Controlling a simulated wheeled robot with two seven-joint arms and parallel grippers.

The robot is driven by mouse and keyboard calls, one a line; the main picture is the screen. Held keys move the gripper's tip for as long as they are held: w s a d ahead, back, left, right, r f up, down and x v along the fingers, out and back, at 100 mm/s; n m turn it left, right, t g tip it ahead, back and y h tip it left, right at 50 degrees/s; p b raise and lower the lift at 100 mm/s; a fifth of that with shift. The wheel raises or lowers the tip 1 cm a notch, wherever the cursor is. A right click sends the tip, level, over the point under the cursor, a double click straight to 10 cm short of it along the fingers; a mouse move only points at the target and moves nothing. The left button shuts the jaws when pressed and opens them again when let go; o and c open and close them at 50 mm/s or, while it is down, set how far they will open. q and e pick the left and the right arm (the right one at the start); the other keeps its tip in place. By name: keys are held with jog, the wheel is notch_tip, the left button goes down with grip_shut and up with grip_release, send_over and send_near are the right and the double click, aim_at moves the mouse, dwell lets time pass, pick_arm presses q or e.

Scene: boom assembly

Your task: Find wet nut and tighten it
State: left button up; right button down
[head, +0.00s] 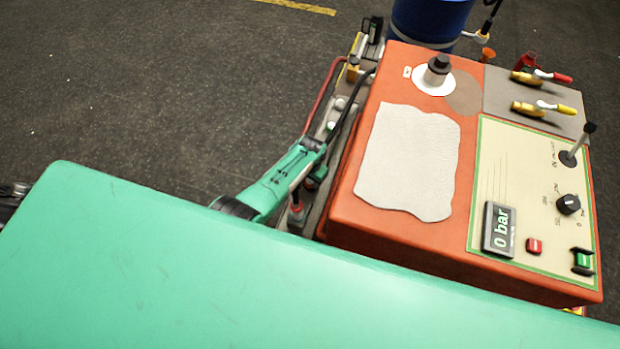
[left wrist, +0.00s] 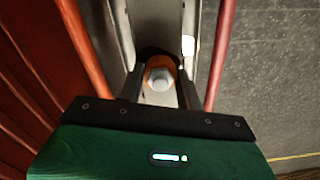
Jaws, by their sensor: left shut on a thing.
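My left gripper (head: 328,132) reaches down beside the left side of the orange machine box (head: 395,225) in the head view. In the left wrist view, its two dark fingers (left wrist: 160,84) are shut on a pale grey nut (left wrist: 160,77), one finger on each side. An orange ring shows around the far side of the nut. The nut sits in a grey metal channel. I cannot tell from the picture whether its surface is wet. In the head view the nut is hidden by my arm and gripper. My right gripper is not in view.
A blue barrel (head: 430,20) stands behind. Open dark floor lies left.

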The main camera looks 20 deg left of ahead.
aim_at(310, 181)
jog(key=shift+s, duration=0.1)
pick_arm(q)
jog(key=o, duration=1)
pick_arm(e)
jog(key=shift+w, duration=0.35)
pick_arm(q)
jog(key=shift+r, duration=0.1)
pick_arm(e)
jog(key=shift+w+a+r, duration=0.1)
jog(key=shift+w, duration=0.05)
pick_arm(q)
jog(key=shift+r, duration=0.25)
notch_tip(310, 181, up, 13)
jog(key=p, duration=0.2)
jog(key=shift+p, duration=0.35)
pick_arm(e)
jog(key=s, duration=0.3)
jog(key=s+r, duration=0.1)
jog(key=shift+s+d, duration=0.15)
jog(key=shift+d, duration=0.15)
